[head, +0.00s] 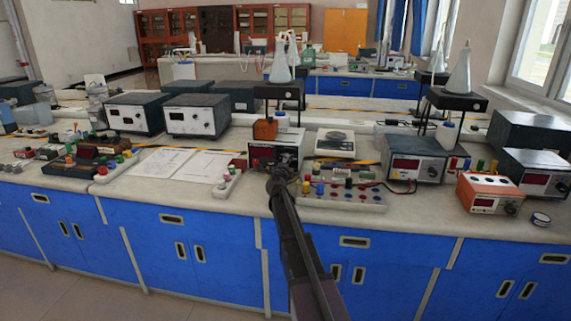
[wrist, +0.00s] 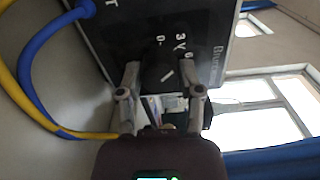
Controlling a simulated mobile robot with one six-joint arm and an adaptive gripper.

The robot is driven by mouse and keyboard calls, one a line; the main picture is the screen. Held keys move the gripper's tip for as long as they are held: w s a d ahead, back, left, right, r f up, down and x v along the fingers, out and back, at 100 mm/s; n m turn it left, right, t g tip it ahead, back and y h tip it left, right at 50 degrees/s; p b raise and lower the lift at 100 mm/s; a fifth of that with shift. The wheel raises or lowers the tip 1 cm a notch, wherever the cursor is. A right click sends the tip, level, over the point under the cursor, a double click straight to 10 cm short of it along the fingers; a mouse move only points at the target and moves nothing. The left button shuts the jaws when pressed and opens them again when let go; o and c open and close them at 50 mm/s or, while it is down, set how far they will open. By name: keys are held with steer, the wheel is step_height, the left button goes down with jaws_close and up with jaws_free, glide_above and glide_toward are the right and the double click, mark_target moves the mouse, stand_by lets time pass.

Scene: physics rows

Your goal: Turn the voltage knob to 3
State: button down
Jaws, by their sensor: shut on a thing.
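A small power supply (head: 287,137) with a pale top and a dark front panel stands on the bench at the middle of the head view. My gripper (head: 283,172) is at its front. In the wrist view the dark panel (wrist: 205,25) bears white marks, among them a 0, a 3 and a 6. My gripper (wrist: 163,85) has its two fingers on either side of the dark voltage knob (wrist: 157,66) and is shut on it. A short slanted white line shows on or beside the knob. I cannot tell which number it points at.
Blue and yellow cables (wrist: 38,75) hang at the left of the wrist view. A terminal board (head: 340,198) stands close to the right of my gripper, and open papers (head: 185,164) lie to the left. An orange meter (head: 490,192) is farther right.

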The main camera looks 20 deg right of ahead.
steer(key=shift+c, duration=1.3)
jaws_free()
steer(key=shift+w, duration=0.15)
steer(key=v, duration=1.2)
